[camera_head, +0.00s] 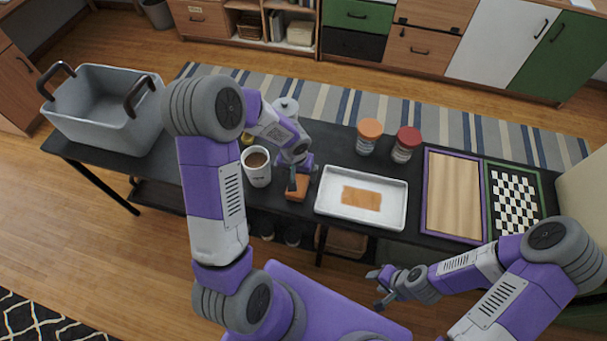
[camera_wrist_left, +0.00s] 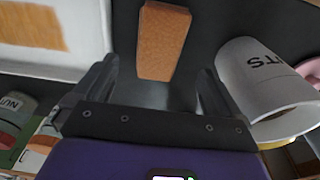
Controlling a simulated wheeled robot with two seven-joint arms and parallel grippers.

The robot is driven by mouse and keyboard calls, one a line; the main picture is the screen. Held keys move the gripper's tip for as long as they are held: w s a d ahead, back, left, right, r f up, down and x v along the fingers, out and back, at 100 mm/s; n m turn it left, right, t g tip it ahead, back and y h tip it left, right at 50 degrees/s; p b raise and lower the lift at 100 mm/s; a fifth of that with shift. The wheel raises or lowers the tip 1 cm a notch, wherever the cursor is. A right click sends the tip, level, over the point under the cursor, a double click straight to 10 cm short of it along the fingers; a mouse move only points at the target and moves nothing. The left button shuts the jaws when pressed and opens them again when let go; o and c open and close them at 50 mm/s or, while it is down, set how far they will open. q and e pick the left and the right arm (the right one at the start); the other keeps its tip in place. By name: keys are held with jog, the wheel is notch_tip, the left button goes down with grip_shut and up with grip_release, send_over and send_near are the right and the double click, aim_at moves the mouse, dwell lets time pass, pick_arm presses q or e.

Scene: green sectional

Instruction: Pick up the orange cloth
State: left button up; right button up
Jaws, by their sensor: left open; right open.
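The orange cloth (camera_head: 297,188), a small folded-looking orange block, lies on the black table between the white mug and the white tray. In the left wrist view, the orange cloth (camera_wrist_left: 163,42) shows just beyond and between my open left fingers, with no grip on it. My left gripper (camera_head: 298,178) is right over it in the head view, partly covering it; the wrist view shows the left gripper (camera_wrist_left: 155,85) with both fingers apart. My right gripper (camera_head: 380,288) is open and empty, low in front of the table.
A white mug (camera_head: 257,168) with brown contents stands close left of the cloth. A white tray (camera_head: 332,208) with a flat orange-brown patch (camera_head: 361,198) lies close right. Jars with orange (camera_head: 369,129) and red (camera_head: 408,138) lids, framed boards (camera_head: 452,190) and a grey tub (camera_head: 95,125) share the table.

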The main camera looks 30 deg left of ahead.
aim_at(298, 182)
pick_arm(q)
notch_tip(298, 182, down, 6)
jog(key=shift+w+f+b, duration=0.1)
jog(key=shift+f+b, duration=0.05)
jog(key=shift+b, duration=0.65)
jog(key=shift+c, duration=0.5)
jog(key=c, duration=1)
